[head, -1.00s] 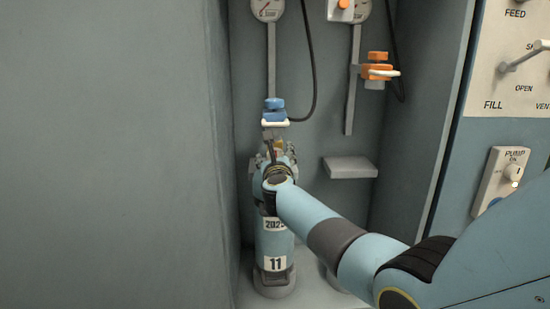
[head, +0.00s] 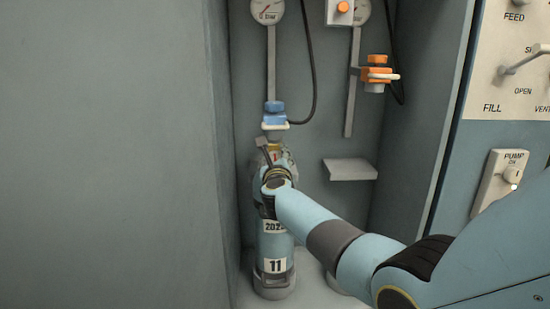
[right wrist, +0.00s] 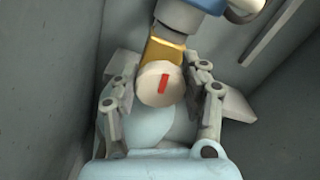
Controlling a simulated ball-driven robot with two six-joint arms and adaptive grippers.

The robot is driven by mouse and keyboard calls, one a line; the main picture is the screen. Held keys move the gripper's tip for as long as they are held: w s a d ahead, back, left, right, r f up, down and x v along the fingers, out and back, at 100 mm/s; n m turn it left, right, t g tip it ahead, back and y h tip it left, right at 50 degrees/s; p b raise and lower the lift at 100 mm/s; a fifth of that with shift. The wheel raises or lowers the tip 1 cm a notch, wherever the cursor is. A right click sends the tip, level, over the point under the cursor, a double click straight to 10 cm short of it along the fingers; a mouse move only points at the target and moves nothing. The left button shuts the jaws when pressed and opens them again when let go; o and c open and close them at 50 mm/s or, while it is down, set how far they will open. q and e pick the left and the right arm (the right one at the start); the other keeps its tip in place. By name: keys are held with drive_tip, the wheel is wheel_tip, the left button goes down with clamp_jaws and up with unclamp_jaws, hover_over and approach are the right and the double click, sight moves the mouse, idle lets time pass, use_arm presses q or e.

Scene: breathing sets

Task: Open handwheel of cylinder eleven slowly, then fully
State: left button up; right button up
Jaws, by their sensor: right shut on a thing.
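Cylinder eleven (head: 274,250), light blue with a white "11" label, stands upright in the bay, its top largely hidden by my right arm. Its handwheel (right wrist: 161,84) is a round cream knob with a red mark, on a brass valve (right wrist: 165,48) in the right wrist view. The red mark is near upright, leaning slightly right. My right gripper (right wrist: 161,92) has a finger on each side of the handwheel and is shut on it. In the head view my right gripper (head: 274,158) is at the cylinder's top, and hides most of the wheel. My left gripper is not in view.
A blue connector (head: 274,113) sits just above the valve, below a gauge (head: 268,10). An orange connector (head: 376,72) hangs to the right above a small grey shelf (head: 350,169). A control panel with a pump switch (head: 500,182) is at the right. A grey wall (head: 110,150) stands close left.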

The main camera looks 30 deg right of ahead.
drive_tip(key=shift+n, duration=0.5)
drive_tip(key=n+p, duration=0.2)
drive_tip(key=n, duration=0.3)
drive_tip(key=shift+a, duration=0.1)
use_arm(q)
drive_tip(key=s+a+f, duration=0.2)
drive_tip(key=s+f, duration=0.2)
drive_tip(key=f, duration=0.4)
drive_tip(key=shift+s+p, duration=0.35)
drive_tip(key=shift+p, duration=0.1)
use_arm(e)
drive_tip(key=shift+f+n, duration=0.15)
drive_tip(key=shift+n, duration=0.95)
drive_tip(key=shift+f+n, duration=0.1)
drive_tip(key=shift+n, duration=1)
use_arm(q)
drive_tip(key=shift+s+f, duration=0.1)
use_arm(e)
drive_tip(key=o, duration=1.2)
drive_tip(key=shift+c, duration=0.2)
drive_tip(key=shift+a, duration=0.1)
drive_tip(key=v, duration=1.2)
